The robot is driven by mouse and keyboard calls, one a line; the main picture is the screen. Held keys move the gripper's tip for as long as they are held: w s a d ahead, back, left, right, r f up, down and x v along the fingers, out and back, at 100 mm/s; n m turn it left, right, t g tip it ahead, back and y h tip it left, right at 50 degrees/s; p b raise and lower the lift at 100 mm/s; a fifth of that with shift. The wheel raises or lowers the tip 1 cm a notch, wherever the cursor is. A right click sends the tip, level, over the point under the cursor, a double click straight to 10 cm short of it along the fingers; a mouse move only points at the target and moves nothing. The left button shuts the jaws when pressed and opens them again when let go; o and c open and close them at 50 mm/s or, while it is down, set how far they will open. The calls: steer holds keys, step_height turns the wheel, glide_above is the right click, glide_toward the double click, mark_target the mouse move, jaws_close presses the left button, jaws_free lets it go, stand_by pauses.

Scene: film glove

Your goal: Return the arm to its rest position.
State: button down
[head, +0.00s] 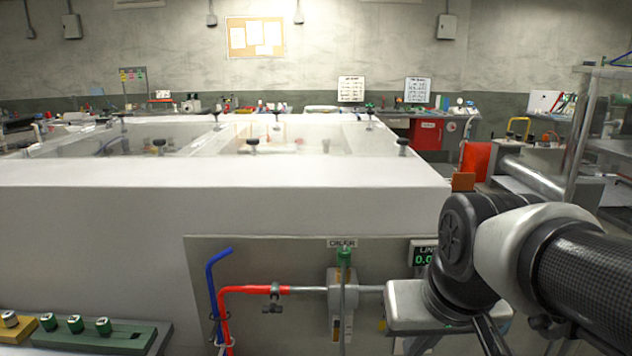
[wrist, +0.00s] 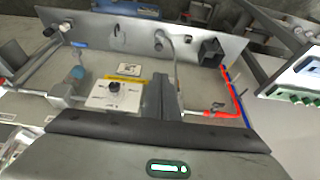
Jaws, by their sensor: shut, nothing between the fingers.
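My arm comes in from the right in the head view, with black and pale grey links in front of the white cabinet's panel. The wrist and part of my gripper (head: 490,336) point downward near the bottom edge, where the frame cuts them off. In the wrist view my gripper (wrist: 162,82) shows as dark fingers pressed together, shut and empty. They overlap the panel (wrist: 205,80) in the picture, beside a white box with a black knob (wrist: 115,94). I cannot tell how far the fingertips are from the panel.
The large white cabinet (head: 200,205) fills the left and middle. Its front carries a red pipe (head: 255,290), a blue pipe (head: 211,275) and a green-capped valve (head: 344,257). A green tray (head: 120,335) stands at lower left. A metal-framed stand (head: 583,125) rises at right.

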steer(key=w+r+p+v, duration=0.1)
steer(key=w+p+v, duration=0.1)
steer(key=p+v, duration=0.7)
steer(key=w+p+v, duration=0.2)
steer(key=p+v, duration=0.7)
steer(key=v, duration=0.1)
steer(key=shift+r+t, duration=0.4)
steer(key=shift+r, duration=0.25)
